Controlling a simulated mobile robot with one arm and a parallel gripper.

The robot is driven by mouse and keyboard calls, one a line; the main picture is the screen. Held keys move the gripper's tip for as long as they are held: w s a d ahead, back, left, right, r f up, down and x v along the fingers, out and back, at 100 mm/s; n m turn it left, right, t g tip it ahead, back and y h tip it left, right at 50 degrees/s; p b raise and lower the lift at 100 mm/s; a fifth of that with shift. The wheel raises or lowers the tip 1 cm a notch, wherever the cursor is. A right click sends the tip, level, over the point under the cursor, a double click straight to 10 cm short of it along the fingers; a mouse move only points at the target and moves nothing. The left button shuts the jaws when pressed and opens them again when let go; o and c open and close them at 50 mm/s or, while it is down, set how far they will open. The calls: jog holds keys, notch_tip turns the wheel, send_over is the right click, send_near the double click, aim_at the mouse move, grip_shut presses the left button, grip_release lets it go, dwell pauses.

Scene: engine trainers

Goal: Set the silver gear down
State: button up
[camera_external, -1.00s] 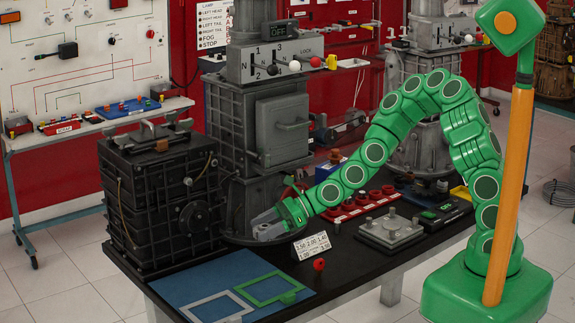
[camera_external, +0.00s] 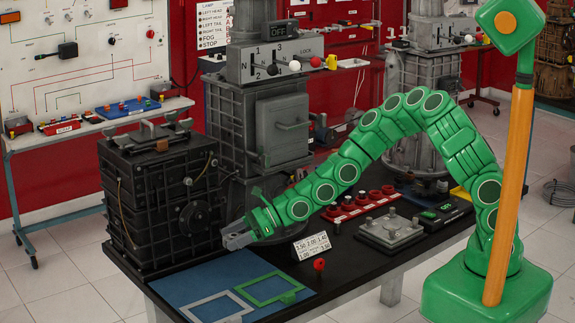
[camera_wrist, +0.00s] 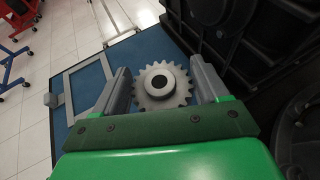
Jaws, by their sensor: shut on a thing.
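The silver gear (camera_wrist: 147,97), a toothed disc with a raised hub and a dark centre hole, sits between my two grey fingers in the wrist view. My gripper (camera_external: 235,240) is shut on it, one finger on each side. In the external view the gear cannot be made out at the fingertips. My gripper is above the black table near the back edge of the blue mat (camera_external: 187,283), just right of the black gearbox. The mat carries a grey outline frame (camera_external: 190,303) and a green outline frame (camera_external: 243,293). The wrist view shows the mat (camera_wrist: 150,45) beyond the gear.
The black gearbox (camera_external: 150,205) stands close on the left, and a tall grey machine (camera_external: 282,125) stands behind. A white number card (camera_external: 311,246) and a red knob (camera_external: 319,264) are right of the mat. A metal plate block (camera_external: 390,231) lies farther right. The mat looks clear.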

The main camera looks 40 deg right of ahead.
send_over(221, 269)
jog(key=shift+s+f, duration=0.1)
jog(key=shift+f, duration=4.25)
jog(key=o, duration=1.4)
jog(key=shift+f, duration=0.15)
jog(key=shift+d+r, duration=0.15)
jog(key=shift+r, duration=0.05)
jog(key=shift+v, duration=5.8)
jog(key=shift+r, duration=0.15)
